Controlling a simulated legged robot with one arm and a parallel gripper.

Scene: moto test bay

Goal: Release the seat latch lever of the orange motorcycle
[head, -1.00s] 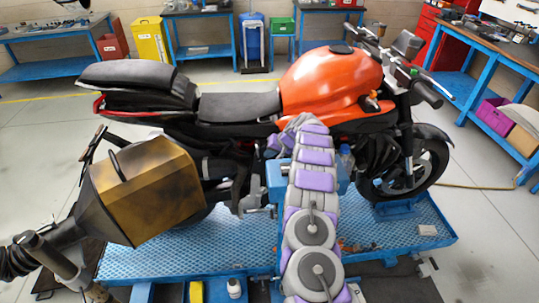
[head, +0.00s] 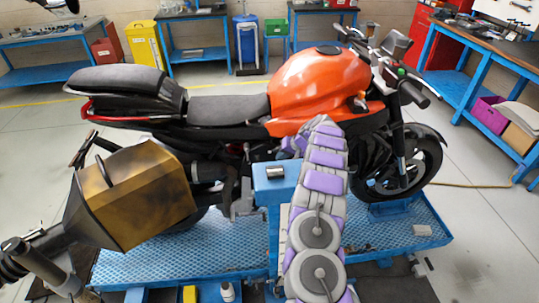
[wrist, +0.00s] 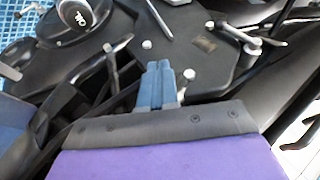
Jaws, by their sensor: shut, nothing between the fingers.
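The orange motorcycle (head: 318,85) stands side-on on a blue platform, with its black seat (head: 228,108) left of the orange tank. My gripper (wrist: 158,70) points at dark machine parts in the wrist view; its blue-grey fingers are together and empty. A bright metal lever with a round pivot (wrist: 252,42) lies right of the fingertips, apart from them. A thin rod with a pale tip (wrist: 110,62) stands to their left. I cannot tell which of these, if either, is the seat latch lever. In the head view my purple and grey arm hides the gripper.
A brown-gold box-shaped duct (head: 140,195) stands close at the left. The blue platform (head: 130,268) runs under the motorcycle, and a blue post (head: 272,187) rises beside my arm. Workbenches (head: 200,35) line the back; the grey floor at right (head: 480,215) is largely clear.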

